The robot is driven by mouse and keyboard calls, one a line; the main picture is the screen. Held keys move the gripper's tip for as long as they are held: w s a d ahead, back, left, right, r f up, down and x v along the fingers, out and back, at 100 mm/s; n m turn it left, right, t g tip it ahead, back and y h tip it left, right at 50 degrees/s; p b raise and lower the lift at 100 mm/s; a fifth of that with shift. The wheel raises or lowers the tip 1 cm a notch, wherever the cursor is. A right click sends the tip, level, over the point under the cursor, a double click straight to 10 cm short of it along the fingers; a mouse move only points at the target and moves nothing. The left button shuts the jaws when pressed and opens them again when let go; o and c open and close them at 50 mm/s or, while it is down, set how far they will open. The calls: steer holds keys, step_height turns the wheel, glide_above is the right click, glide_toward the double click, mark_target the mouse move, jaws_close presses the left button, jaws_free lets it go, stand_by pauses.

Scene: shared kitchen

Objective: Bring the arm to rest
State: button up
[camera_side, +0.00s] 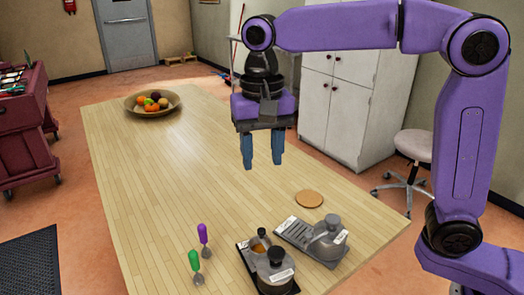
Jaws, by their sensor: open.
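My gripper (262,164) hangs from my purple arm above the middle-right of the wooden table (150,190). Its two blue fingers point down and stand apart, with nothing between them. The space below the fingertips shows bare table top. No object touches the gripper.
A bowl of fruit (131,108) stands at the far end. Two metal pots (328,240) (275,268) on trays, a round cork mat (309,199), and green-handled (195,262) and purple-handled (203,236) utensils are near the front. The table's middle is clear. White cabinets (345,105) stand behind.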

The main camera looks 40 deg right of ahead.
stand_by(0.4)
steer(key=s+d+f+n, duration=0.6)
steer(key=s+d+n, duration=0.2)
steer(key=s, duration=0.3)
steer(key=s+d+f+n, duration=0.6)
steer(key=s+d+n, duration=0.2)
steer(key=s+d, duration=0.3)
steer(key=shift+s+d+f, duration=0.3)
steer(key=shift+s, duration=0.4)
stand_by(1.4)
